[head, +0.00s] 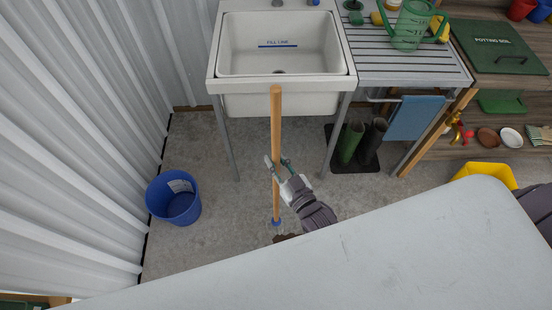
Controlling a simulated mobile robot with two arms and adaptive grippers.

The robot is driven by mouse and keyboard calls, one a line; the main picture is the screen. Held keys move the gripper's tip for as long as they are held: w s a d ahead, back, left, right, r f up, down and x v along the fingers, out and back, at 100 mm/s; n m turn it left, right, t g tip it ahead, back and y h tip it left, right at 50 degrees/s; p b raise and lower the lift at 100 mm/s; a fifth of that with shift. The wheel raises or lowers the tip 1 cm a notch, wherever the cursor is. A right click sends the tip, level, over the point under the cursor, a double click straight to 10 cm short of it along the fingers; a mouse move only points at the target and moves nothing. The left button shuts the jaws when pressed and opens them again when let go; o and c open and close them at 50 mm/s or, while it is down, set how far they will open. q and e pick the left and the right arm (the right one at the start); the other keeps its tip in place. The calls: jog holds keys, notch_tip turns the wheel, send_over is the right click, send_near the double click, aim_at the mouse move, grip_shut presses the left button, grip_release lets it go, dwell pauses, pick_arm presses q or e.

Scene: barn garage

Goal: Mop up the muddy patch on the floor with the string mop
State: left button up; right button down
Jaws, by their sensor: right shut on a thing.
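The string mop (277,125) stands close to upright in front of the sink, with a long wooden handle and a blue collar at its lower end. My right gripper (279,172) is shut on the mop handle, at about its middle in the picture. A small dark brown area (287,238) shows on the floor just below the collar; most of it is hidden behind the pale grey surface in front. I cannot tell whether it is mud or the mop's strings. My left gripper is not in view.
A blue bucket (174,205) stands on the left floor by the corrugated wall. A white sink (350,60) on metal legs stands behind the mop. Boots (350,142) stand on a dark mat (354,168). A yellow container (487,172) is at right. Floor between bucket and mop is clear.

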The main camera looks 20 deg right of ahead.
aim_at(278, 198)
notch_tip(278, 198, down, 24)
jog(key=b, duration=2.2)
jog(key=shift+w+r, duration=0.1)
jog(key=shift+r, duration=0.25)
